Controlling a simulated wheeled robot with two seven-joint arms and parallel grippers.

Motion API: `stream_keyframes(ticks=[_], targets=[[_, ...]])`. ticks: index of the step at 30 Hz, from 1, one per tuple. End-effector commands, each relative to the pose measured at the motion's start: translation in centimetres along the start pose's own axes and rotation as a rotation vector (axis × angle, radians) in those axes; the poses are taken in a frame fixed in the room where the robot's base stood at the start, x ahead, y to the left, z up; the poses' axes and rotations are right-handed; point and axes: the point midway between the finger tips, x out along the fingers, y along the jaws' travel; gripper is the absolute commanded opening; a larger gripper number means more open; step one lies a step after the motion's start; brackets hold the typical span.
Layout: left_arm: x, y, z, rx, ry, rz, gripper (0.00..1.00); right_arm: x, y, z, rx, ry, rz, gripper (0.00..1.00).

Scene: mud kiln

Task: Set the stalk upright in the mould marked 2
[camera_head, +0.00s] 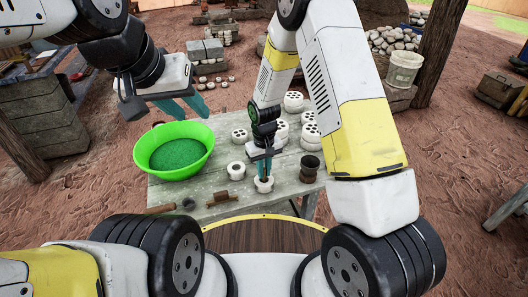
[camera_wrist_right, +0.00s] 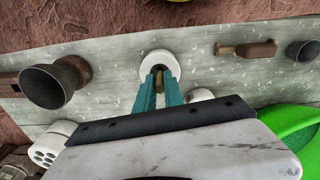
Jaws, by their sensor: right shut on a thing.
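A small white ring-shaped mould (camera_head: 264,186) stands on the table near its front edge, and it also shows in the right wrist view (camera_wrist_right: 147,70). My right gripper (camera_head: 264,175) points down over this mould. It is shut on the brown stalk (camera_wrist_right: 158,77), whose lower end is at or inside the ring's opening; depth is hard to tell. A second white mould (camera_head: 236,170) stands to the left and is partly hidden in the right wrist view (camera_wrist_right: 200,95). No number on either mould is readable. My left gripper (camera_head: 188,106) is open and empty above the green basin's far side.
A green basin (camera_head: 140,155) stands on the table's left. Several white perforated blocks (camera_head: 310,137) stand behind and right. A dark cup (camera_head: 310,166) is at the right. A brown wooden tool (camera_head: 222,200) and a hammer-like tool (camera_head: 160,209) lie along the front edge.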

Motion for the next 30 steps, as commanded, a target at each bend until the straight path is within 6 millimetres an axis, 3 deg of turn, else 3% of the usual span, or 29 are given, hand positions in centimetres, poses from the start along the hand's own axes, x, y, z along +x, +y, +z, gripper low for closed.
stream_keyframes(ticks=[17, 18, 21, 27, 30], targets=[[0.00, 0.00, 0.00, 0.000, 0.000, 0.000, 0.36, 0.69, 0.03, -0.01, 0.000, 0.000, 0.000, 0.00], [0.00, 0.00, 0.00, 0.000, 0.000, 0.000, 0.36, 0.66, 0.03, -0.02, 0.000, 0.001, 0.000, 0.21], [0.00, 0.00, 0.00, 0.000, 0.000, 0.000, 0.36, 0.66, 0.02, -0.02, 0.000, 0.000, 0.000, 0.38], [0.00, 0.00, 0.00, 0.000, 0.000, 0.000, 0.36, 0.66, 0.02, -0.01, 0.000, 0.000, 0.000, 0.38], [0.00, 0.00, 0.00, 0.000, 0.000, 0.000, 0.36, 0.66, 0.02, -0.01, 0.000, 0.000, 0.000, 0.45]])
